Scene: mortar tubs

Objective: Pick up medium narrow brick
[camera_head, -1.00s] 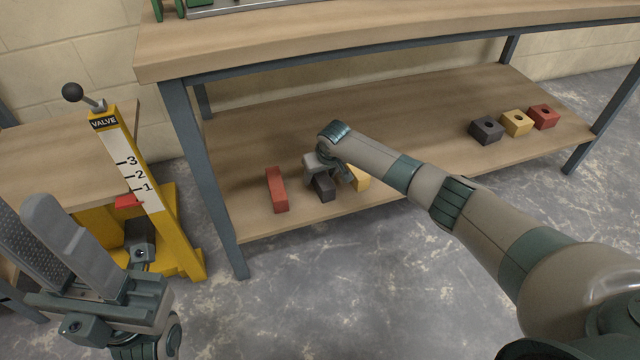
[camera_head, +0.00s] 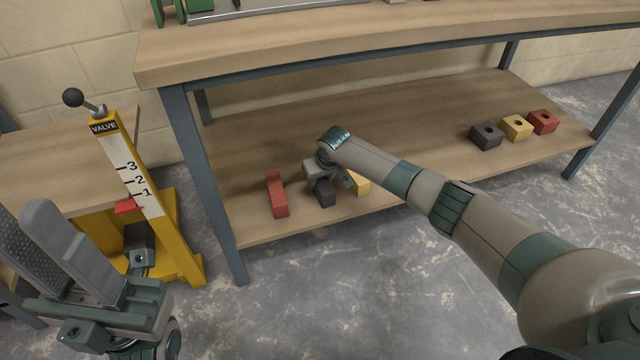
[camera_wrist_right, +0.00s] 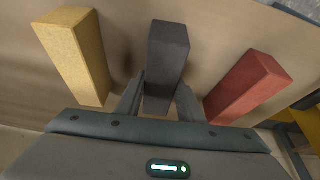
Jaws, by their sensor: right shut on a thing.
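Three narrow bricks lie side by side on the lower shelf: a red brick (camera_head: 277,195), a dark grey brick (camera_head: 325,192) and a yellow brick (camera_head: 359,184). My right gripper (camera_wrist_right: 158,98) is shut on the dark grey brick (camera_wrist_right: 168,50), with one finger on each side of it. In the right wrist view the yellow brick (camera_wrist_right: 73,50) is left of the fingers and the red brick (camera_wrist_right: 250,85) right of them, both apart from the gripper. My arm partly hides the yellow brick in the head view. My left gripper (camera_head: 45,225) is open and empty at the lower left.
The lower shelf (camera_head: 420,130) lies under the bench top (camera_head: 380,40), which limits the height above it. Three blocks with holes, dark (camera_head: 486,135), yellow (camera_head: 516,127) and red (camera_head: 543,121), stand at the shelf's right. A yellow valve stand (camera_head: 150,200) is at left.

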